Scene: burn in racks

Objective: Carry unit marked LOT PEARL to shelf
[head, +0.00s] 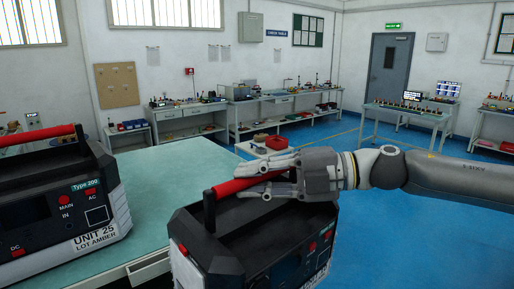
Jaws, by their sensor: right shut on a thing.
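My right gripper (268,178) comes in from the right and is shut on the red handle of a black power unit (232,238). This unit is at the lower middle, with pale corner guards and a dark screen on its front. Its lower part is cut off by the frame, and its lot marking cannot be read. A second black unit (38,212) stands at the left on a green-topped table (150,185). Its label reads UNIT 25, LOT AMBER, with Type 200 above. No gripper is near it. My left gripper is out of view.
The table's right edge runs beside the held unit; its top between the two units is clear. Blue floor (400,210) is open to the right. Workbenches (275,105) line the back wall, and another bench (405,112) stands before a grey door (388,70).

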